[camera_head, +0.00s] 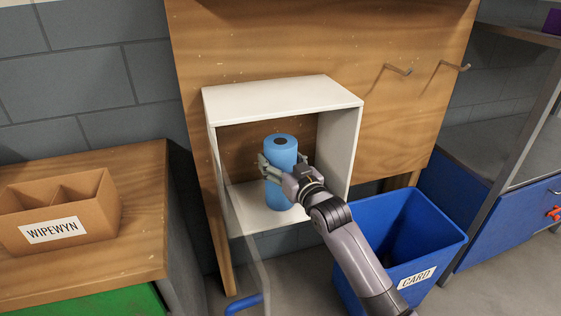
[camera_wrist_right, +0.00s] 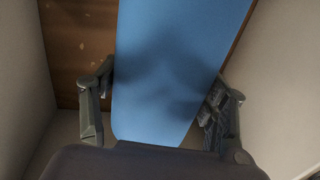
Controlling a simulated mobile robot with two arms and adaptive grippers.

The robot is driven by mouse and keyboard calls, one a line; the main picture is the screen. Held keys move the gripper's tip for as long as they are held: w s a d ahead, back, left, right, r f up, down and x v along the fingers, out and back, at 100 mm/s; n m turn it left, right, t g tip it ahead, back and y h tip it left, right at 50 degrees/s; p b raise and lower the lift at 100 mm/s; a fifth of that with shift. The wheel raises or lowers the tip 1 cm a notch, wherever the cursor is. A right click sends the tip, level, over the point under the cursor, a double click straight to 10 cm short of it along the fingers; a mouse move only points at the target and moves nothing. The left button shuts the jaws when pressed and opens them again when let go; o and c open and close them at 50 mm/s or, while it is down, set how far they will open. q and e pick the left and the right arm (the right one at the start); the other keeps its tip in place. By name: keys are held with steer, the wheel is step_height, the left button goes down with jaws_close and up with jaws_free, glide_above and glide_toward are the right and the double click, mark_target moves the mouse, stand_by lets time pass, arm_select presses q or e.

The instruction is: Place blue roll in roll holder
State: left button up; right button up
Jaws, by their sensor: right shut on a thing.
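The blue roll (camera_head: 281,152) stands nearly upright inside the white open-fronted roll holder (camera_head: 280,97) on the wooden board. My right gripper (camera_head: 283,168) reaches into the holder from the front and is shut on the roll, one finger on each side. In the right wrist view the blue roll (camera_wrist_right: 170,70) fills the middle and leans slightly, between the two fingers of my right gripper (camera_wrist_right: 160,105). The roll's lower end is close to the holder's floor; I cannot tell whether it touches. My left gripper is not in view.
A blue bin (camera_head: 430,232) labelled CARD stands below right of the holder. A cardboard box (camera_head: 95,217) labelled WIPEWYN sits on the wooden bench (camera_head: 140,225) at left. Metal hooks (camera_head: 398,70) stick out of the board. A metal rack (camera_head: 520,130) is at right.

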steer(key=shift+r, duration=0.15)
steer(key=o, duration=1.5)
steer(key=shift+f, duration=0.25)
steer(key=shift+o, duration=0.2)
